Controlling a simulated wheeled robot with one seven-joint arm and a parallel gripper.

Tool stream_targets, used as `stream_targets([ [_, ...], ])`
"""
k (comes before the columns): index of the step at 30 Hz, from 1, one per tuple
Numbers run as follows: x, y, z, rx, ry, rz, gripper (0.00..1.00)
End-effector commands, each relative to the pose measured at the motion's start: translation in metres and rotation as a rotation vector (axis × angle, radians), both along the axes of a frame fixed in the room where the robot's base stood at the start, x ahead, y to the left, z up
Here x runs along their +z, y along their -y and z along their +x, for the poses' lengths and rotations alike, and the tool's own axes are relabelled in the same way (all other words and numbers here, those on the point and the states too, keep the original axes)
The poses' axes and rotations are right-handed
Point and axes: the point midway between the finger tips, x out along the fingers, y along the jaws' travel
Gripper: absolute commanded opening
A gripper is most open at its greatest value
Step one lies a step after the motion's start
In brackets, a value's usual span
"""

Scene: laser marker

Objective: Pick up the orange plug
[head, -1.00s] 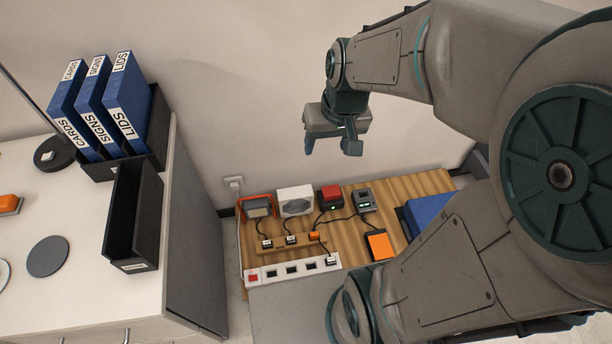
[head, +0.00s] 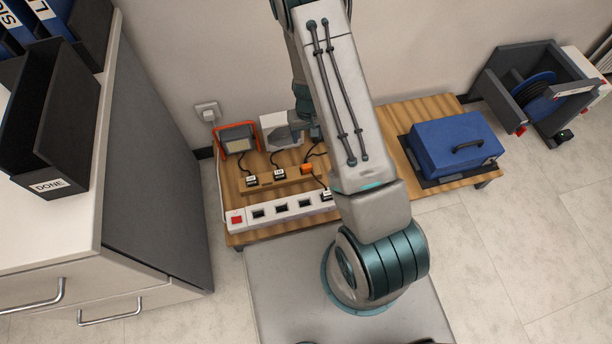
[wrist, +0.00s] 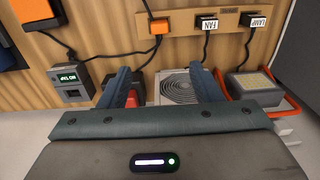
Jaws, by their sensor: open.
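The orange plug (head: 306,169) sits at the end of a wooden strip on the low bench, beside two black plugs. In the wrist view the plug (wrist: 158,27) is at the upper middle, with a black cord running from it. My gripper (wrist: 159,70) is open and empty, its two fingers pointing toward the strip, with the plug beyond the fingertips and apart from them. In the head view my gripper (head: 306,122) is small and mostly hidden behind my arm, near the back of the bench.
A white fan box (wrist: 180,88), an orange-framed lamp (wrist: 252,82), a red device (wrist: 133,97) and a grey display box (wrist: 72,82) stand near my gripper. A white power strip (head: 282,211) lies at the front.

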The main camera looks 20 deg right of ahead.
Motion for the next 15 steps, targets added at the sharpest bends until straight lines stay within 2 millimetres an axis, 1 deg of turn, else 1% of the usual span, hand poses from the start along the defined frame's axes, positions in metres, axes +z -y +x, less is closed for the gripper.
stream_targets([
  [1, -0.018, 0.002, 0.000, 0.001, -0.005, -0.007, 0.58],
  [8, -0.051, 0.004, -0.002, 0.002, -0.011, -0.018, 0.58],
  [12, -0.080, 0.004, -0.002, 0.002, -0.012, -0.017, 0.58],
  [15, -0.098, 0.004, -0.002, 0.002, -0.012, -0.017, 0.58],
])
